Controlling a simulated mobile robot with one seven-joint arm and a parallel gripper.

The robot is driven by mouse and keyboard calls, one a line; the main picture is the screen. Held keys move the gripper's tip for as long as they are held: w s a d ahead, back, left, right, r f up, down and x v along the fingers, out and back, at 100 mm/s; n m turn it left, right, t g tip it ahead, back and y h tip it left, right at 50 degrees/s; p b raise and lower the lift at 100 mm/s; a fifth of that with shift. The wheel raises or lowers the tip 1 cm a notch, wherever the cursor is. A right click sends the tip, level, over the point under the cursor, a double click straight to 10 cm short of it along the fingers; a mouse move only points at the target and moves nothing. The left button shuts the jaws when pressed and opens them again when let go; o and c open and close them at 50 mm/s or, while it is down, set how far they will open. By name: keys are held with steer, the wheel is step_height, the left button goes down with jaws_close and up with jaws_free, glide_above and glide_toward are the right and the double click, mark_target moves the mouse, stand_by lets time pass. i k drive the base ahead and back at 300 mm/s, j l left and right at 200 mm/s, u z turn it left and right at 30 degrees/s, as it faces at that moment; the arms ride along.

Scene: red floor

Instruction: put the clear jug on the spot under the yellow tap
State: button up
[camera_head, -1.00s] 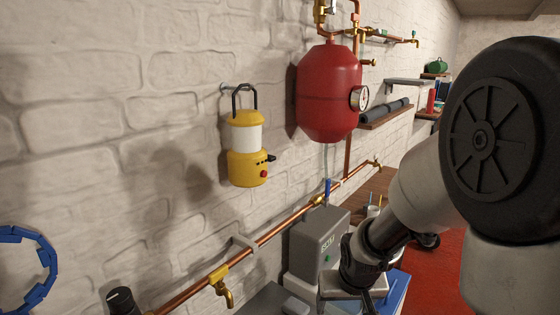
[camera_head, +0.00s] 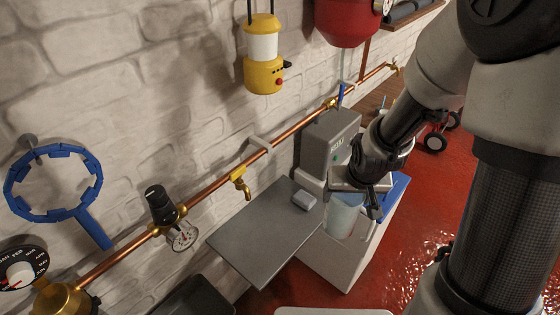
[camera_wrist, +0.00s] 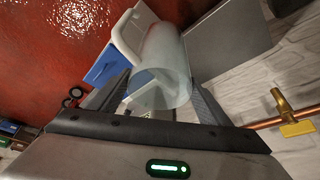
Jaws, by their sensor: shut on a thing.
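The clear jug (camera_head: 343,216) is a pale, see-through vessel; it also shows in the wrist view (camera_wrist: 163,65), between my gripper's fingers. My gripper (camera_head: 368,203) is shut on the jug, and its fingers (camera_wrist: 160,97) flank it in the wrist view. The arm and gripper hide part of the jug in the head view. The yellow tap (camera_head: 240,183) hangs from the copper pipe left of the jug, and shows at the right of the wrist view (camera_wrist: 285,112). The grey shelf (camera_head: 262,238) lies below the tap. I see no separate marked spot.
A grey machine (camera_head: 328,142) stands against the wall behind the jug. A small grey block (camera_head: 304,200) sits on the shelf's right end. A white cabinet (camera_head: 335,262) and a blue panel (camera_head: 394,192) are close to the jug. The shelf's middle is bare.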

mark_target(261, 247)
steer(key=i+l, duration=0.1)
steer(key=l, duration=0.6)
steer(key=l+u, duration=0.15)
steer(key=u, duration=0.2)
steer(key=l+u, duration=0.1)
steer(key=u, duration=0.25)
steer(key=l+u, duration=0.15)
steer(key=u, duration=0.15)
steer(key=i+j+u, duration=0.1)
steer(key=i+u, duration=0.25)
steer(key=i+j+u, duration=0.1)
steer(key=u, duration=0.2)
